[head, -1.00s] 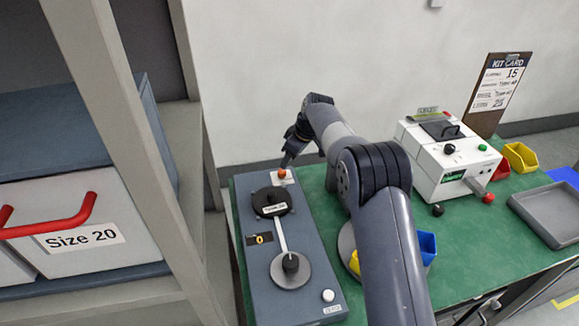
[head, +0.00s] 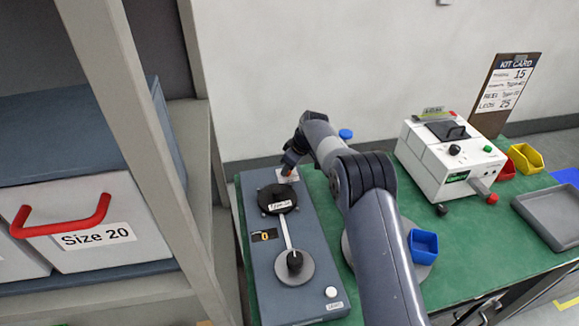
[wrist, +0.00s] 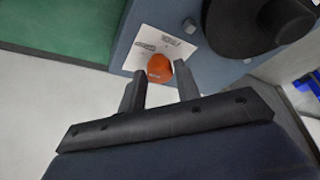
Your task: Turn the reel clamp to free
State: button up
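The reel clamp looks to be the orange knob (head: 287,171) on a white label plate at the far end of the grey-blue device (head: 258,285). In the wrist view the orange knob (wrist: 159,69) sits just beyond and between the fingertips. My gripper (wrist: 159,82) is open, one finger on each side of the knob's near edge. I cannot tell whether the fingers touch it. In the head view my gripper (head: 289,163) is right over the knob and partly hides it. The label's print is too small to read.
The device carries a black reel (head: 276,199), a grey disc with a black knob (head: 294,262), a display reading 0 (head: 264,236) and a white button (head: 331,292). A blue bin (head: 423,245) and a white machine (head: 446,158) stand right. A shelf post (head: 150,140) is left.

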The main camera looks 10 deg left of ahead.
jog(key=c, duration=0.6)
jog(key=shift+o, duration=0.2)
jog(key=shift+m+b, duration=0.4)
jog(key=shift+b, duration=0.05)
jog(key=shift+s+a+f+m+t+h+b, duration=0.1)
jog(key=shift+m+t+h+b, duration=0.2)
jog(key=shift+m+t+b, duration=0.45)
jog(key=m+t+h+b, duration=0.1)
jog(key=m+b, duration=0.1)
jog(key=m, duration=0.3)
jog(key=shift+s+a, duration=0.1)
jog(key=m+h, duration=0.1)
jog(key=m, duration=0.1)
jog(key=m+h, duration=0.1)
jog(key=m, duration=0.2)
jog(key=shift+a+t+b, duration=0.2)
jog(key=shift+t+b, duration=0.1)
jog(key=shift+t, duration=0.05)
jog(key=m+h, duration=0.1)
jog(key=m, duration=0.1)
jog(key=m+h, duration=0.1)
jog(key=m, duration=0.2)
jog(key=shift+a+m+p, duration=0.15)
jog(key=shift+m+p, duration=0.2)
jog(key=shift+p, duration=0.05)
